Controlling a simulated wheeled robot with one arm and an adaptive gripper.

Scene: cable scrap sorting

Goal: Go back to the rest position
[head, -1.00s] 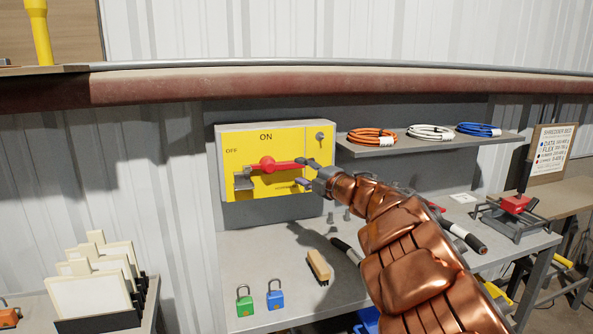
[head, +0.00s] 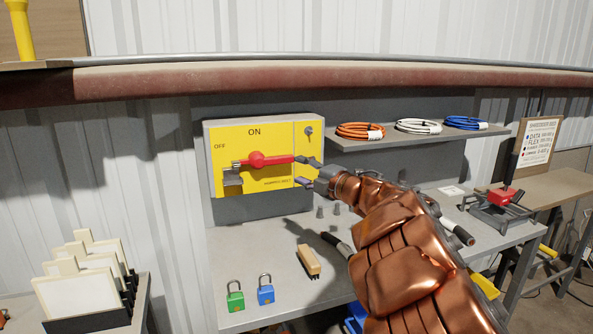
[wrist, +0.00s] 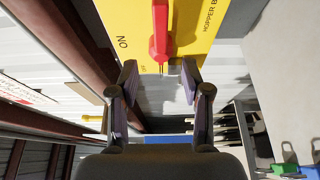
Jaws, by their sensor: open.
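The yellow switch box (head: 225,140) hangs on the back wall, marked ON at the top and OFF at the left. Its red lever (head: 272,160) lies about level, with its right end towards my gripper (head: 312,173). My gripper is open and empty, just off the box's right side. In the wrist view, the lever (wrist: 159,35) points at the gap between the open fingers (wrist: 160,75). No grip on it shows. Whether a finger touches the lever's end is hard to tell.
Below my arm, the grey bench (head: 232,262) holds a green padlock (head: 235,298), a blue padlock (head: 266,292) and a brush (head: 309,262). A shelf (head: 400,151) with cable coils is at right. A red-topped device (head: 505,197) stands farther right.

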